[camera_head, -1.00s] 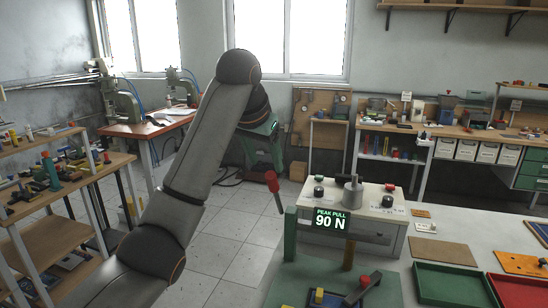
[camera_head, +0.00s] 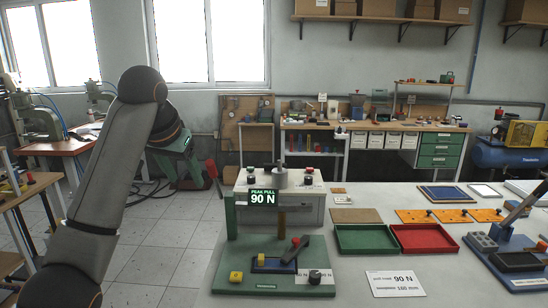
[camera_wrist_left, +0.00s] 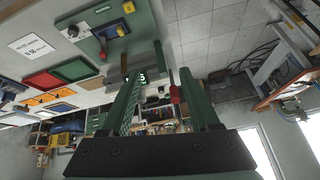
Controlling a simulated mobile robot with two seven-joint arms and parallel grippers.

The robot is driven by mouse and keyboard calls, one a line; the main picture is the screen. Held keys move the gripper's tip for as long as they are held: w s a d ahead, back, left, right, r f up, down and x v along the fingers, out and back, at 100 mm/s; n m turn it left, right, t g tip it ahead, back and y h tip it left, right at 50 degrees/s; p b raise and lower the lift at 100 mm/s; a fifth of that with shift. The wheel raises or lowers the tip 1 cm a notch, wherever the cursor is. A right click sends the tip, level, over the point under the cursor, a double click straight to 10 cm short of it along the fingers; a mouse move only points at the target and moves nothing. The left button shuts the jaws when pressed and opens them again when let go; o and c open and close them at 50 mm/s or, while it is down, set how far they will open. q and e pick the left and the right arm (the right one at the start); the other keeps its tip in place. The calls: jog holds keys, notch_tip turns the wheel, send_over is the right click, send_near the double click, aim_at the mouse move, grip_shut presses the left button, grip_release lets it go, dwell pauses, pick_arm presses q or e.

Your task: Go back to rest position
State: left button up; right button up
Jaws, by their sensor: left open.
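My left arm rises from the lower left of the head view, with its elbow high and its green gripper (camera_head: 198,182) hanging down. The gripper is open, beside the red-gripped lever (camera_head: 212,168) of the green bench fixture (camera_head: 231,218). In the left wrist view its two green fingers (camera_wrist_left: 162,75) stand apart. The red lever grip (camera_wrist_left: 174,93) shows in the space between them; I see no contact and cannot judge its depth. No object is held. My right gripper shows in neither view.
The bench ahead carries a display (camera_head: 263,198) reading 90 N, a green tray (camera_head: 366,239), a red tray (camera_head: 424,238) and a label card (camera_head: 395,284). A shelf (camera_head: 30,186) stands at the left. Tiled floor (camera_head: 150,240) lies open between.

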pick_arm(q)
notch_tip(320, 180, down, 14)
jog(key=s+f+g, duration=0.1)
jog(key=s+f, duration=0.5)
jog(key=f, duration=0.3)
jog(key=s+f, duration=0.5)
jog(key=f, duration=0.3)
jog(key=s+a+f+g, duration=0.15)
jog(key=s+f, duration=0.35)
jog(key=s, duration=0.8)
jog(key=s+a+f, duration=0.2)
jog(key=s+f, duration=0.2)
jog(key=s, duration=0.9)
jog(key=w+d+f+t+h, duration=0.1)
jog(key=w+d+f+t, duration=0.1)
jog(key=f, duration=0.3)
jog(key=w+d+f+t+h, duration=0.1)
jog(key=w+d+f+t, duration=0.1)
jog(key=f, duration=0.4)
jog(key=shift+d+n+t, duration=0.3)
jog(key=shift+d+t, duration=0.15)
jog(key=shift+t, duration=0.3)
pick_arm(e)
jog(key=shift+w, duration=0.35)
